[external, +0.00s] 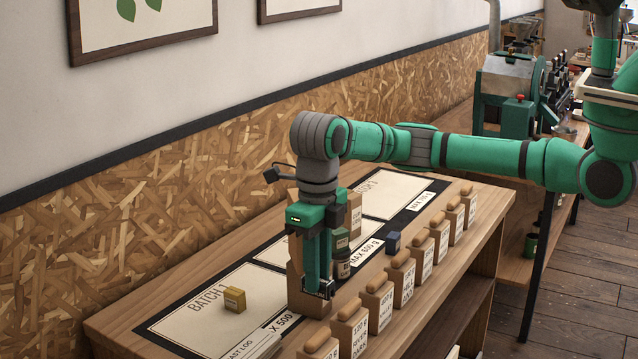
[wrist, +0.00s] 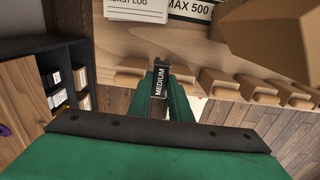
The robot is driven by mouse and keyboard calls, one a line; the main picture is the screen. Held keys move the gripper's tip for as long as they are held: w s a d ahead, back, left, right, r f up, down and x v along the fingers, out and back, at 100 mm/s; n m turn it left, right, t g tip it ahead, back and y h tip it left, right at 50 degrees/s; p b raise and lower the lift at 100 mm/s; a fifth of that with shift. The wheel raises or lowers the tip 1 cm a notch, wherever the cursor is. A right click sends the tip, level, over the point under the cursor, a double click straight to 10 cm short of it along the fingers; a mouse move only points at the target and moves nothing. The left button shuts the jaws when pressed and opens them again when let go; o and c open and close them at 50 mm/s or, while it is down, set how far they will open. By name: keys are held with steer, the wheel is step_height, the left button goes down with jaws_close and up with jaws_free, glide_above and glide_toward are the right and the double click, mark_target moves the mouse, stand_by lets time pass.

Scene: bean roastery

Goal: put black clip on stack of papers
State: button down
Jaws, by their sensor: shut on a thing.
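My gripper (external: 318,290) is above the wooden table, pointing down, with its green fingers shut on the black clip. The clip (wrist: 159,84) shows between the fingertips in the wrist view, with a pale label reading MEDIUM. In the external view only a small dark part of it (external: 325,291) shows at the fingertips. The stack of papers (external: 254,347), headed ROAST LOG, lies at the bottom edge of the external view, left of and nearer than my gripper. It also shows at the top of the wrist view (wrist: 137,14). The clip is apart from the papers.
A row of brown labelled blocks (external: 380,302) lines the table's front edge. A tan block (external: 309,304) stands close by my gripper. The BATCH 1 panel is mostly clear.

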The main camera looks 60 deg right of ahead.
steer(key=w+a+f, duration=0.2)
steer(key=w+f, duration=0.1)
steer(key=w+a+f, duration=0.2)
steer(key=w, duration=0.1)
steer(key=w+a+f, duration=0.3)
steer(key=w, duration=0.1)
steer(key=shift+w+f, duration=0.1)
steer(key=shift+f, duration=0.2)
steer(key=shift+w+a+f, duration=0.2)
steer(key=shift+w+f, duration=0.25)
steer(key=shift+f, duration=1.6)
steer(key=shift+f, duration=0.1)
steer(key=c, duration=1.6)
jaws_free()
step_height(320, 180, up, 12)
steer(key=shift+r, duration=0.15)
